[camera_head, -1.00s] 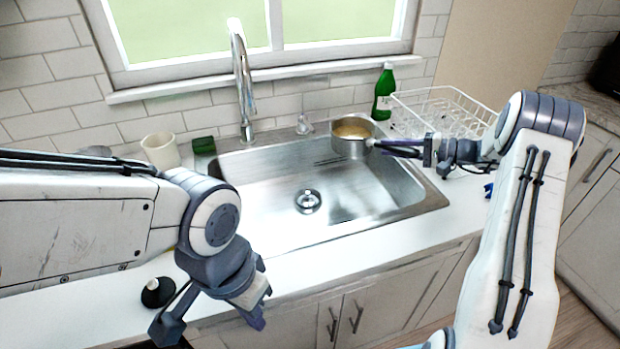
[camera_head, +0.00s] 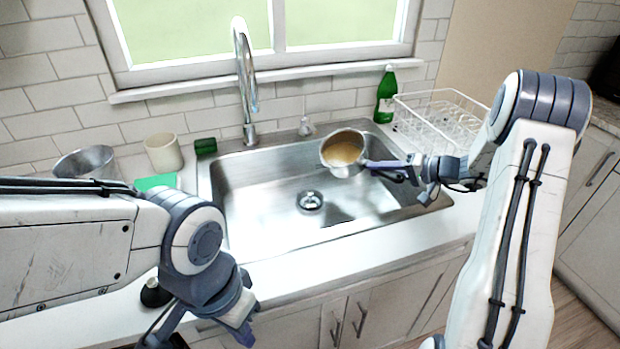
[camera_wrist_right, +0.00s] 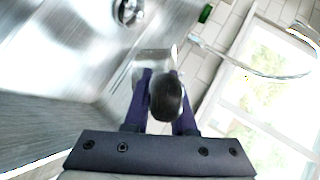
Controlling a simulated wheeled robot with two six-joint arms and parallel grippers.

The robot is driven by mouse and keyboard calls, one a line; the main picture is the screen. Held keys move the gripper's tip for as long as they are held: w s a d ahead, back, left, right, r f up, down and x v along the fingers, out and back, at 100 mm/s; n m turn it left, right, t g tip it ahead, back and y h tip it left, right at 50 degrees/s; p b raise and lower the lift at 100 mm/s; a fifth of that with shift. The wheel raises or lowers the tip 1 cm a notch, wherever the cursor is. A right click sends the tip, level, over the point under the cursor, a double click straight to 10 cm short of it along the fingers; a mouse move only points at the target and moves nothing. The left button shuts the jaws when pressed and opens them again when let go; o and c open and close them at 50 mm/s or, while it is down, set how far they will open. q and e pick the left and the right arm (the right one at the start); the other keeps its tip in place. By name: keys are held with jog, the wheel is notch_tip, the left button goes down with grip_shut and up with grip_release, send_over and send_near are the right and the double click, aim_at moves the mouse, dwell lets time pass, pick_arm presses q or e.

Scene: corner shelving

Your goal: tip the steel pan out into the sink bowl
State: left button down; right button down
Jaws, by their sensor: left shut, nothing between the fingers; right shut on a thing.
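The steel pan (camera_head: 329,143) is over the back right part of the sink bowl (camera_head: 262,205), tilted so its open top faces the front left. A tan-brown content (camera_head: 345,153) shows inside it. My right gripper (camera_head: 398,173) is shut on the pan's handle from the right. In the right wrist view, the dark handle end (camera_wrist_right: 167,97) sits between the fingers, and part of the pan (camera_wrist_right: 153,62) shows beyond. My left gripper (camera_head: 242,318) is shut and empty, low in front of the counter, away from the pan.
The faucet (camera_head: 246,80) stands behind the sink, left of the pan. A green bottle (camera_head: 386,97) and a white dish rack (camera_head: 440,115) are at the back right. A beige cup (camera_head: 163,152), a green sponge (camera_head: 206,146) and a metal bowl (camera_head: 85,163) are at the left.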

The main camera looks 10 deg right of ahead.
jog(key=shift+s+a+r, duration=0.1)
jog(key=shift+a+r, duration=0.1)
jog(key=shift+r, duration=0.2)
